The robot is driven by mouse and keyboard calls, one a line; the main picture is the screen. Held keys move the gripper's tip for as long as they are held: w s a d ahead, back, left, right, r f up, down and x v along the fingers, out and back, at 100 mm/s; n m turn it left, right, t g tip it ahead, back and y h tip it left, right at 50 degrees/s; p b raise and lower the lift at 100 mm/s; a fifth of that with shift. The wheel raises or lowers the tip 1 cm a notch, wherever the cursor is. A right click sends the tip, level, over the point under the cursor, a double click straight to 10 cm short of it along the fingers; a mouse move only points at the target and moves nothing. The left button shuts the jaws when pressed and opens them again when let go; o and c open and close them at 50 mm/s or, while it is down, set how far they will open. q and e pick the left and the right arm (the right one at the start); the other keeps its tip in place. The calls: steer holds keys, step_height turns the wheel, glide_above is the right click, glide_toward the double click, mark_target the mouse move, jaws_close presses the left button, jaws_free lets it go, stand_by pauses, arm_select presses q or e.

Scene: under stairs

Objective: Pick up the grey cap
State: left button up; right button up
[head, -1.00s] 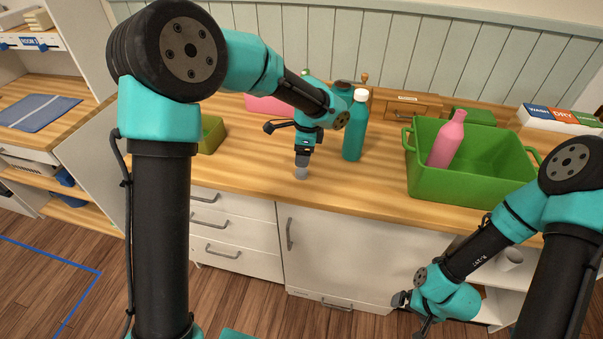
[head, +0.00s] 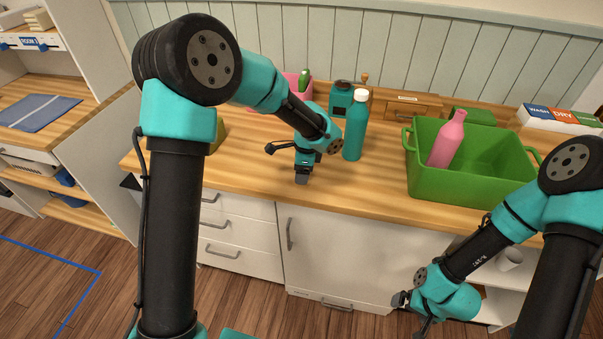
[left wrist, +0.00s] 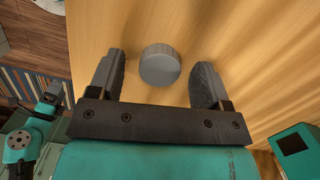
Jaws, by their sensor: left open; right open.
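The grey cap (left wrist: 160,66) is a short round disc lying on the wooden counter. In the left wrist view it sits between the two dark fingers of my left gripper (left wrist: 158,75), with a gap on each side and no finger visibly touching it. My left gripper also shows in the head view (head: 302,178), pointing down over the counter near its front edge. It is open and empty. In the head view I cannot pick out the cap from the gripper tip. My right gripper (head: 411,305) is open, low in front of the cabinet, away from the cap.
A teal bottle (head: 355,128) with a white lid stands right behind my left gripper. A green crate (head: 470,190) holding a pink bottle (head: 447,140) is at right. The counter's front edge is close.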

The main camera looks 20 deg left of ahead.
arm_select(q)
steer(key=shift+f, duration=0.1)
stand_by(0.4)
steer(key=c, duration=1)
steer(key=shift+r, duration=1.25)
steer(key=shift+s+d+r, duration=0.1)
steer(key=shift+s+r, duration=0.35)
steer(key=shift+r, duration=0.15)
steer(key=s+d+r, duration=0.1)
steer(key=s+d, duration=0.3)
steer(key=s, duration=1)
steer(key=shift+s+r, duration=0.15)
steer(key=shift+s, duration=0.15)
